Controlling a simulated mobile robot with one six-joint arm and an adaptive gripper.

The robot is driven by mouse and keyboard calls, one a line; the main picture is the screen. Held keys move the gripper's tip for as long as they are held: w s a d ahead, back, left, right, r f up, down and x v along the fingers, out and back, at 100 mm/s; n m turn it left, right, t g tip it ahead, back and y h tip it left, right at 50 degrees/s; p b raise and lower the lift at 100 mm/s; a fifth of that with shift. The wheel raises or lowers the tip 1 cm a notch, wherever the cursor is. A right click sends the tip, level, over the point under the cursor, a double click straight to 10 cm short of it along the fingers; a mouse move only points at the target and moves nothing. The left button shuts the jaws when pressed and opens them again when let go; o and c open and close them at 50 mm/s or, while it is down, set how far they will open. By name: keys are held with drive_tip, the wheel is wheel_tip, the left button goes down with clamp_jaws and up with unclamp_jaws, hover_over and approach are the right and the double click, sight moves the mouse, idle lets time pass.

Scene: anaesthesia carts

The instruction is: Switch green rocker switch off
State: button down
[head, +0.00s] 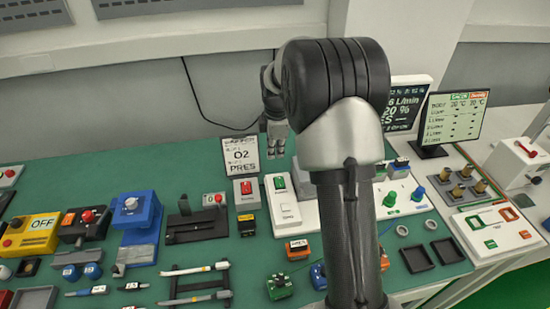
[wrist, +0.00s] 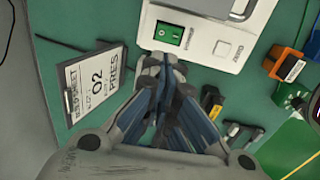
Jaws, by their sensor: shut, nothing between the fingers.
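The green rocker switch (wrist: 168,34) sits on a white panel (wrist: 200,62) in the wrist view, with a dark label beside it. In the head view the green switch (head: 280,183) is at the upper end of the white panel (head: 284,222) on the green table. Which way the rocker is tilted is too small to tell. My gripper (wrist: 164,66) is shut and empty, its fingertips appearing just below the switch in the wrist view. In the head view my gripper (head: 276,146) hangs above and behind the panel, apparently clear of the switch.
An O2 PRES sign (head: 242,155) stands left of the panel, close to my gripper. A grey box with a red switch (head: 246,190) is just left of the panel. An orange block (head: 297,248) lies in front. Monitors (head: 452,117) stand at the right.

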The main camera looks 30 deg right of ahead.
drive_tip(key=b, duration=0.3)
hover_over(274, 182)
drive_tip(key=f, duration=1)
drive_tip(key=shift+s+f, duration=0.3)
drive_tip(key=shift+w+f, duration=0.15)
drive_tip(key=shift+f, duration=0.6)
drive_tip(key=shift+w+f, duration=0.1)
drive_tip(key=shift+f, duration=0.25)
